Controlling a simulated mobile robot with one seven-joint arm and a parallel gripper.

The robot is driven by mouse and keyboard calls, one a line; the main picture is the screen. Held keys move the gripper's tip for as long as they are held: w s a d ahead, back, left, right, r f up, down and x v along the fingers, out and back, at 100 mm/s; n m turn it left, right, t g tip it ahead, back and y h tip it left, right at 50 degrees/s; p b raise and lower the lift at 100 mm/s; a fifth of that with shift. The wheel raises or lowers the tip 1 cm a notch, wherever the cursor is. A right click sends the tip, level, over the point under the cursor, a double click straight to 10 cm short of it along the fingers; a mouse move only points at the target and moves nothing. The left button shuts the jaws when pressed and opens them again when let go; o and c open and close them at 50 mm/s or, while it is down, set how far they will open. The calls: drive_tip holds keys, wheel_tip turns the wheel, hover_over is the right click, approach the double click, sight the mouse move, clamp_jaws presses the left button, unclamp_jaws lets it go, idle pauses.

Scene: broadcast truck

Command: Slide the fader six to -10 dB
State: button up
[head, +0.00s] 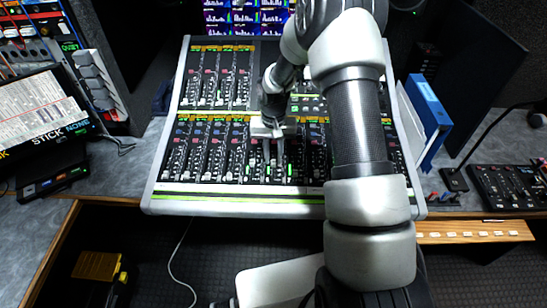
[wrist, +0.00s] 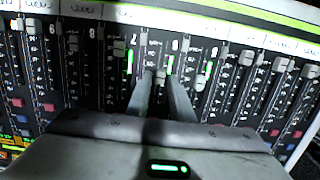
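The mixing console (head: 232,195) stands in the middle of the head view, with rows of channel faders. My gripper (head: 268,158) is down over the lower fader row, near its middle. In the wrist view the console's front edge is at the top. There my gripper (wrist: 162,82) has its two fingers a little apart, one on each side of a pale fader cap (wrist: 160,75). The channel numbers look upside down and blurred; this cap appears to be fader six. I cannot tell whether the fingers touch it. The dB marks are too small to read.
Blue and white binders (head: 428,112) stand right of the console.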

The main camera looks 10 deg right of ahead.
sight(274, 162)
wheel_tip(274, 162, up, 16)
drive_tip(key=shift+r, duration=0.15)
idle(0.5)
drive_tip(key=s+r+n+t+p, duration=0.1)
drive_tip(key=s+r, duration=0.5)
drive_tip(key=r, duration=0.2)
drive_tip(key=s+r+t+p, duration=0.1)
drive_tip(key=s+r+t, duration=0.1)
drive_tip(key=s+r, duration=0.5)
drive_tip(key=s+r+n+t, duration=0.1)
drive_tip(key=s+r, duration=0.2)
drive_tip(key=s, duration=0.4)
drive_tip(key=s+a+r+n+t, duration=0.1)
drive_tip(key=s+r, duration=0.2)
drive_tip(key=s, duration=0.4)
drive_tip(key=shift+t+p, duration=0.3)
drive_tip(key=shift+p, duration=0.15)
